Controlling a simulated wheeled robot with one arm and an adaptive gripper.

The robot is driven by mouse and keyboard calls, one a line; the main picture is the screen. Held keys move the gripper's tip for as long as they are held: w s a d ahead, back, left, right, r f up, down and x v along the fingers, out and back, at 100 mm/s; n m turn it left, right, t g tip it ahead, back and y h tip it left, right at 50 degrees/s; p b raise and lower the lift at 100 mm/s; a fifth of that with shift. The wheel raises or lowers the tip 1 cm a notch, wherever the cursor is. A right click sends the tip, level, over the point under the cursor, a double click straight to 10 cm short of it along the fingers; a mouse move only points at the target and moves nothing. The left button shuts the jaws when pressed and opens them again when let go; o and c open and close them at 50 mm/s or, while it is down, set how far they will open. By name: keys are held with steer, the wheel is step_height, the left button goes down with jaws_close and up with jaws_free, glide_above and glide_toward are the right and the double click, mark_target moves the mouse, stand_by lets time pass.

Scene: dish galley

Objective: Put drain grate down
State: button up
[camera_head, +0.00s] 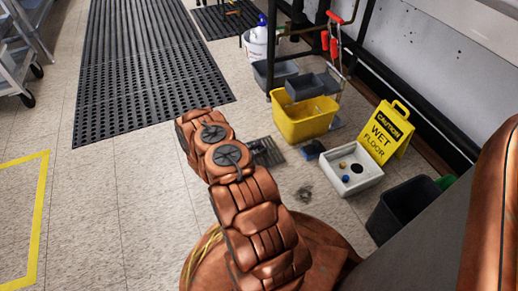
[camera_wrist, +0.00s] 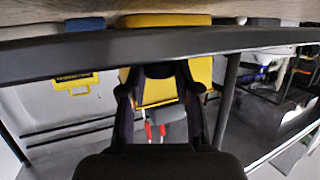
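The drain grate (camera_head: 267,152) is a dark slatted plate, partly hidden behind my copper arm in the head view. In the wrist view it seems to be the dark bar seen edge-on (camera_wrist: 60,55), crossing the whole picture. My gripper (camera_wrist: 160,72) has its dark fingers closed in at a dark part in the middle of this bar, so it appears to hold the grate. In the head view my arm hides the gripper. The wrist view is upside down, with a strip of floor just above the grate. I cannot tell whether the grate touches the floor.
A yellow bucket (camera_head: 304,121), a white tray with small balls (camera_head: 350,170), a wet floor sign (camera_head: 387,132) and a dark bin (camera_head: 398,212) stand to the right. A dark smudge (camera_head: 304,194) marks the floor. A black mat (camera_head: 150,75) lies left; open floor (camera_head: 90,200) is below it.

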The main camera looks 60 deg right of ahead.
steer(key=o, duration=0.5)
steer(key=shift+s+f, duration=0.1)
steer(key=shift+f, duration=0.35)
steer(key=shift+c, duration=0.2)
steer(key=shift+d+r, duration=0.1)
